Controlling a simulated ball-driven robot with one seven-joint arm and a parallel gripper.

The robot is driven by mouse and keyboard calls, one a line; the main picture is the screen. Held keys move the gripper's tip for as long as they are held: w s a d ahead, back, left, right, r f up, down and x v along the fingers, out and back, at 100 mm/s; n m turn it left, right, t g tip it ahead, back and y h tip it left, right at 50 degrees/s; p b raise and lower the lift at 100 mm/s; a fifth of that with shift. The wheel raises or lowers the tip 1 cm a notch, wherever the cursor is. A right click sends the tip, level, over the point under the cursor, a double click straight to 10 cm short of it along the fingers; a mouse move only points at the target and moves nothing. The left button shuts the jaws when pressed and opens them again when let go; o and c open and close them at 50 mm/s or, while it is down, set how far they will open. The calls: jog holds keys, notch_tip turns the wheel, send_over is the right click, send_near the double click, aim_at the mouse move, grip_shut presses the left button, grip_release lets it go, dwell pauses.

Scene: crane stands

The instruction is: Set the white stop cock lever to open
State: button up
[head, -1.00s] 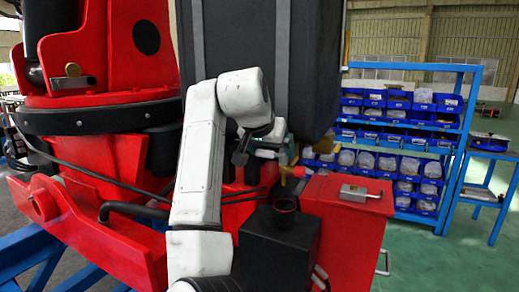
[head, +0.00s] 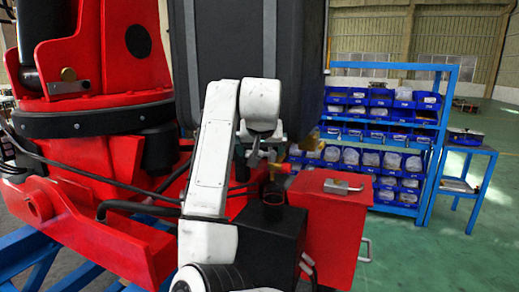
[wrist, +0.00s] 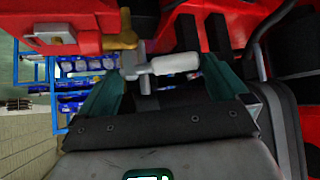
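The white stop cock lever (wrist: 176,64) shows in the wrist view, sticking out to the right from a grey metal valve body (wrist: 141,66). My gripper (wrist: 163,68) is open, with one teal finger on each side of the valve and lever. The lever lies in the gap between the fingers, near their tips; I cannot tell whether either finger touches it. In the head view my gripper (head: 262,158) is partly hidden behind my wrist, beside the large dark box, and the lever cannot be made out there.
A brass fitting (wrist: 120,30) stands close to the valve. A red box (head: 333,215) with a metal latch and a black box with a round neck (head: 272,205) stand near my arm. The large dark box (head: 250,60) rises behind it. Blue shelving (head: 385,135) with bins stands at the right.

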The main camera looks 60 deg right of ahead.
jog(key=b+v, duration=0.2)
jog(key=v, duration=0.8)
jog(key=shift+s+a+r, duration=0.15)
jog(key=shift+a+r, duration=0.1)
jog(key=shift+r, duration=0.05)
